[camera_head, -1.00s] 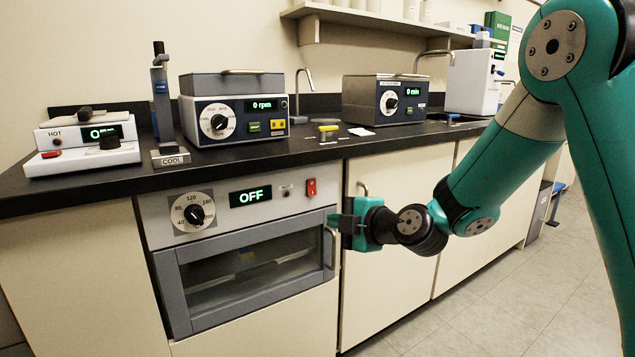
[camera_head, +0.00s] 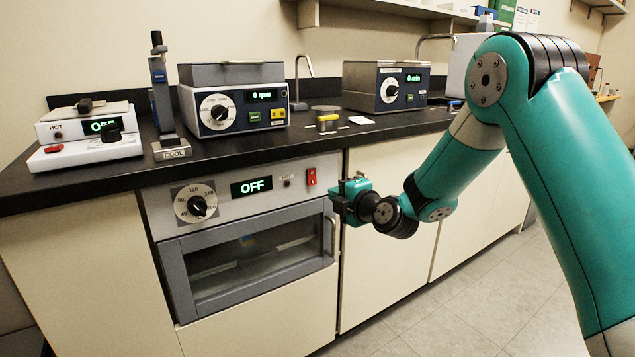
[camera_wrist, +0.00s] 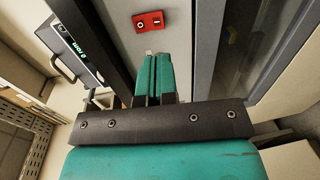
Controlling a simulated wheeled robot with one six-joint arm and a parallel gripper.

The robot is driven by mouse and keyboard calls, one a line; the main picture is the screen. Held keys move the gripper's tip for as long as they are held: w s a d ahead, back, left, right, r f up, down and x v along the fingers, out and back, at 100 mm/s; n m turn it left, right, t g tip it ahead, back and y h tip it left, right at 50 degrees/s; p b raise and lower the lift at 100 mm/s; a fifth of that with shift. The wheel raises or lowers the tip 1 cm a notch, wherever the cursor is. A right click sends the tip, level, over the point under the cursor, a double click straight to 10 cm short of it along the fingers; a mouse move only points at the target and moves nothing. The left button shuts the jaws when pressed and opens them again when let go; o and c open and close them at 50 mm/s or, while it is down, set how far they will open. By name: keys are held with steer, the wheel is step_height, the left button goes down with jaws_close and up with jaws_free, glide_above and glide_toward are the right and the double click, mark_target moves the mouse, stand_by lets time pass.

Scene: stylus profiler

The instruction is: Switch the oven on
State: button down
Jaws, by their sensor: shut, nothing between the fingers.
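The oven (camera_head: 240,218) is built in under the black counter, with its windowed door shut. Its display (camera_head: 251,187) reads OFF. A red rocker switch (camera_head: 311,177) sits at the right end of its panel, and a round dial (camera_head: 195,204) sits at the left. My gripper (camera_head: 334,200) is shut and empty, just right of and slightly below the switch. In the wrist view the shut fingertips (camera_wrist: 152,54) point toward the panel, with the red switch (camera_wrist: 149,22) just ahead and apart from them.
The oven door handle (camera_head: 330,236) stands out just below my gripper. The counter (camera_head: 240,148) overhangs above and carries a hotplate (camera_head: 90,138), a spinner (camera_head: 235,98) and a bath with a timer (camera_head: 388,86). Floor at the right is clear.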

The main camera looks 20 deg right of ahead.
mark_target(313, 184)
steer(key=x, duration=0.8)
steer(key=shift+w, duration=0.25)
